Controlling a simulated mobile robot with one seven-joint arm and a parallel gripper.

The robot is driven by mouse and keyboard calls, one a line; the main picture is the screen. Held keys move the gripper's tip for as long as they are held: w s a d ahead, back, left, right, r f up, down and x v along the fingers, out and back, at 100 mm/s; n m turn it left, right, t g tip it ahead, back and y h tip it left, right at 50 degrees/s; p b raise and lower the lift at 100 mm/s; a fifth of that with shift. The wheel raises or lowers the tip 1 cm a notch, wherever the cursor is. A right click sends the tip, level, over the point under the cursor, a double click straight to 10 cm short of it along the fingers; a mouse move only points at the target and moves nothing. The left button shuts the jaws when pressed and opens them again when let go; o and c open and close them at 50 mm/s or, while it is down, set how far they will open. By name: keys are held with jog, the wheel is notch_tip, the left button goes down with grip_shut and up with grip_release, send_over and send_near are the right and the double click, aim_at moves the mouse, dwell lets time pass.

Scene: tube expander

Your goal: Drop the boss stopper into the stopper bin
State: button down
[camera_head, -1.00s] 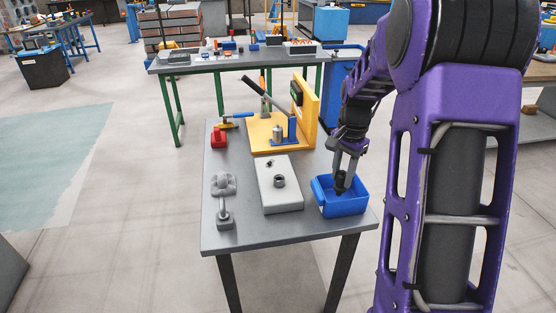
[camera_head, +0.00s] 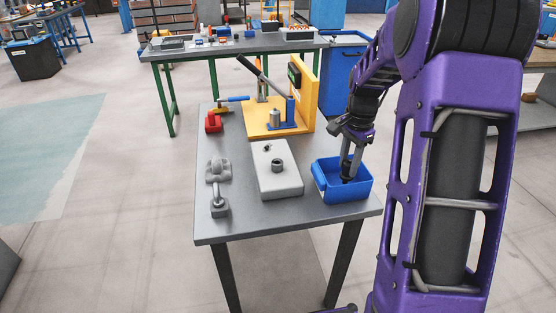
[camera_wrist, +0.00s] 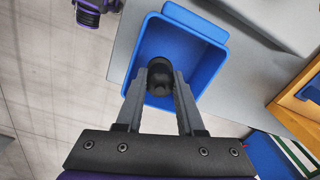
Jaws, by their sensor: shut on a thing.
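The blue stopper bin (camera_head: 345,191) stands at the right front corner of the grey table, and fills the upper middle of the wrist view (camera_wrist: 207,84). My gripper (camera_head: 348,178) reaches down over the bin from above. In the wrist view my gripper (camera_wrist: 160,84) is shut on a dark, rounded stopper (camera_wrist: 160,73). The stopper is between the fingertips, over the inside of the bin. Whether it touches the bin's floor I cannot tell.
A light grey block (camera_head: 277,180) with a dark ring on it lies left of the bin. Behind it is a yellow fixture (camera_head: 302,95) with a lever. A grey clamp-like part (camera_head: 218,185) and a red piece (camera_head: 213,122) are on the left. The table's front middle (camera_head: 275,217) is clear.

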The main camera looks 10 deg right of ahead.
aim_at(350, 162)
jog(key=shift+c, duration=2.2)
grip_release()
notch_tip(350, 162, up, 17)
jog(key=p, duration=0.2)
jog(key=shift+s+r, duration=0.2)
jog(key=shift+s, duration=0.1)
jog(key=shift+d, duration=0.1)
jog(key=shift+w, duration=0.1)
